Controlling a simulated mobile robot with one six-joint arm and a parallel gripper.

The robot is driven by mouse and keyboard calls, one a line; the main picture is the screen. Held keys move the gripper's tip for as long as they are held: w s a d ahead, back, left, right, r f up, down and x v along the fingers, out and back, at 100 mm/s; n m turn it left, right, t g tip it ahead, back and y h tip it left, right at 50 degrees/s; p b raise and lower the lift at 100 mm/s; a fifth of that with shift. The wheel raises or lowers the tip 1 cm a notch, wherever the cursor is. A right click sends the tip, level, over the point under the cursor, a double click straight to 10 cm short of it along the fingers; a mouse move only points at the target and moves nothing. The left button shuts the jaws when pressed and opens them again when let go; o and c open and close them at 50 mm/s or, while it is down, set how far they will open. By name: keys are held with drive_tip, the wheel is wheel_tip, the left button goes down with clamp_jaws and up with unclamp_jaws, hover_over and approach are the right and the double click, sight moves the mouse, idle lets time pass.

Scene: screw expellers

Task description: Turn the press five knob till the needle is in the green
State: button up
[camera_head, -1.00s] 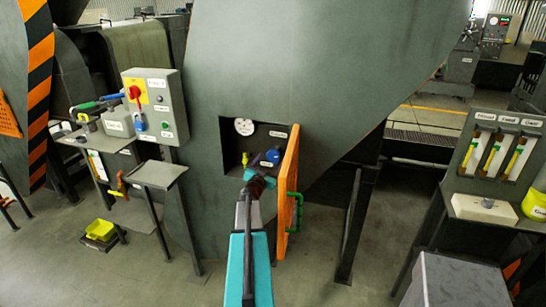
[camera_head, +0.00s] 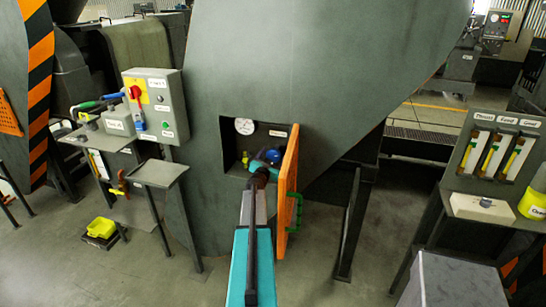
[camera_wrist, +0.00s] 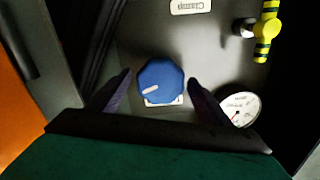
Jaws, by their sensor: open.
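The blue knob (camera_wrist: 160,78) sits on the back panel of a recess in the big grey machine; it also shows in the head view (camera_head: 272,155). It has a pale pointer mark and a white label partly hidden below it. My gripper (camera_wrist: 160,77) is open, with one finger on each side of the knob; I cannot tell whether they touch it. In the head view my gripper (camera_head: 262,166) reaches into the recess. A round white gauge (camera_wrist: 240,108) is beside the right finger, partly covered; it shows whole in the head view (camera_head: 245,127). Its needle is too small to read.
An orange door (camera_head: 288,175) with a green handle (camera_head: 296,211) stands open at the recess's right side, close to my arm. A yellow-green valve handle (camera_wrist: 267,32) and a "Clamp" label (camera_wrist: 190,6) are on the same panel. A grey control box (camera_head: 160,105) stands left.

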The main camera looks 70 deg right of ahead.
drive_tip(key=c, duration=0.9)
drive_tip(key=shift+a, duration=0.25)
drive_tip(key=shift+c, duration=0.7)
drive_tip(key=shift+d+f, duration=0.1)
drive_tip(key=shift+d, duration=0.1)
drive_tip(key=shift+m+b, duration=0.4)
drive_tip(key=m+b, duration=0.3)
drive_tip(key=m, duration=0.1)
drive_tip(key=shift+s+f, duration=0.1)
drive_tip(key=shift+s, duration=0.05)
drive_tip(key=shift+d+m+b, duration=0.1)
drive_tip(key=shift+m+b, duration=1.05)
drive_tip(key=shift+m, duration=0.85)
